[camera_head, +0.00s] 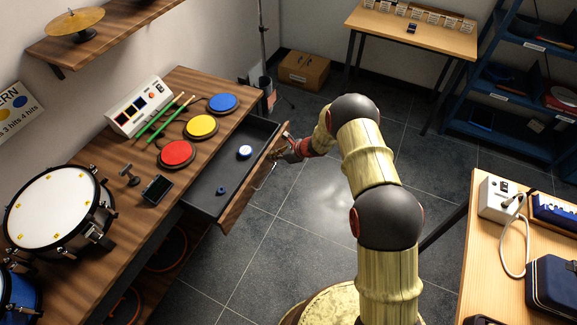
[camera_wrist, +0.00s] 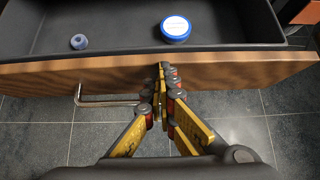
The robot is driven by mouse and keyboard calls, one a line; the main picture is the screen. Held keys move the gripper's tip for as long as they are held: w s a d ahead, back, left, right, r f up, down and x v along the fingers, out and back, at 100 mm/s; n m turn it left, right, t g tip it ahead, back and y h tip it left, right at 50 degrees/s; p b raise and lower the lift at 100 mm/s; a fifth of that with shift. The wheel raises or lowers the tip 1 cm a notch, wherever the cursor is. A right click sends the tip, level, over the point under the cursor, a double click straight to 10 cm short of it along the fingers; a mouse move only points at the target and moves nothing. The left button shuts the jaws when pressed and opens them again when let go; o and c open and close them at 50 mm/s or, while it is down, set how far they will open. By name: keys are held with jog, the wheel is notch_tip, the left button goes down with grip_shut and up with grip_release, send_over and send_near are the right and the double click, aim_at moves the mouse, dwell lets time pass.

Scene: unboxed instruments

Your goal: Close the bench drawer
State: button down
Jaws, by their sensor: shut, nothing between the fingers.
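The bench drawer (camera_head: 208,196) stands pulled out from under the wooden bench (camera_head: 205,90), its dark inside showing. Its wooden front (camera_wrist: 60,76) crosses the wrist view, with a metal bar handle (camera_wrist: 106,101) left of my gripper. My gripper (camera_wrist: 162,72) is shut and empty, its fingertips at the top edge of the drawer front, right of the handle. I cannot tell whether they touch it. In the head view my gripper (camera_head: 284,140) is at the outer side of the front, near its far end.
Red (camera_head: 176,153), yellow (camera_head: 201,126) and blue (camera_head: 223,102) pads, green sticks (camera_head: 165,117) and a drum (camera_head: 50,207) are on the bench. Another table (camera_head: 455,235) stands at the right. The tiled floor (camera_head: 270,235) before the drawer is clear.

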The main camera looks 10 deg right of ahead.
jog(key=w+a+b, duration=0.2)
jog(key=w+a, duration=0.7)
jog(key=a, duration=0.3)
jog(key=shift+a, duration=0.4)
jog(key=shift+d+f, duration=0.15)
